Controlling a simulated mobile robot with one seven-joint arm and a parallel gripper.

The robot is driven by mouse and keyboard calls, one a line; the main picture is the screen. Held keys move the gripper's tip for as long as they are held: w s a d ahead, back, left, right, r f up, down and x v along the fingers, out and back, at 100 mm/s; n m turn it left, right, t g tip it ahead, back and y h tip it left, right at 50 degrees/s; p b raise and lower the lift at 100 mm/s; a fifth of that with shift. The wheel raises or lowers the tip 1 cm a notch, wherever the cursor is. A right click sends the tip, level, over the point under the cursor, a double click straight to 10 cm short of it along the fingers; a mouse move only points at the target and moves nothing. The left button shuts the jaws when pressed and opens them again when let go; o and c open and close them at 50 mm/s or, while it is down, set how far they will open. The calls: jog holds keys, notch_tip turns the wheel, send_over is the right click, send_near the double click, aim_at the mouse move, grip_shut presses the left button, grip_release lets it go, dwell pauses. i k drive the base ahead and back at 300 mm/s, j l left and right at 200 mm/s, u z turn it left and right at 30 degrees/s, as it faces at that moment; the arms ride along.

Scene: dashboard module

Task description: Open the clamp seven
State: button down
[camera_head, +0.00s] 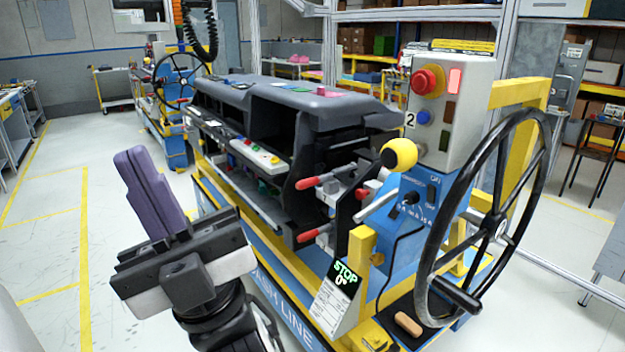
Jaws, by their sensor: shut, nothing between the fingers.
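My gripper (131,160) is at the lower left with its purple fingers pointing up and pressed together, empty. It stands in front of and left of the dashboard module (290,100), apart from it. On the module's near end are clamps with red handles. An upper red clamp handle (308,183) points left, and a lower red clamp handle (308,236) sits below it. Another red tip (362,193) shows to the right. I cannot read a number seven on any clamp, so I cannot tell which one it is.
A large black handwheel (478,225) stands at the right, beside a control box (450,110) with a red button. A lever with a yellow ball (399,154) rises near the clamps. The floor left of my gripper is clear.

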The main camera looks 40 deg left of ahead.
aim_at(303, 184)
jog(key=i+j, duration=0.1)
jog(key=j, duration=0.8)
jog(key=i+j, duration=0.15)
jog(key=j, duration=0.35)
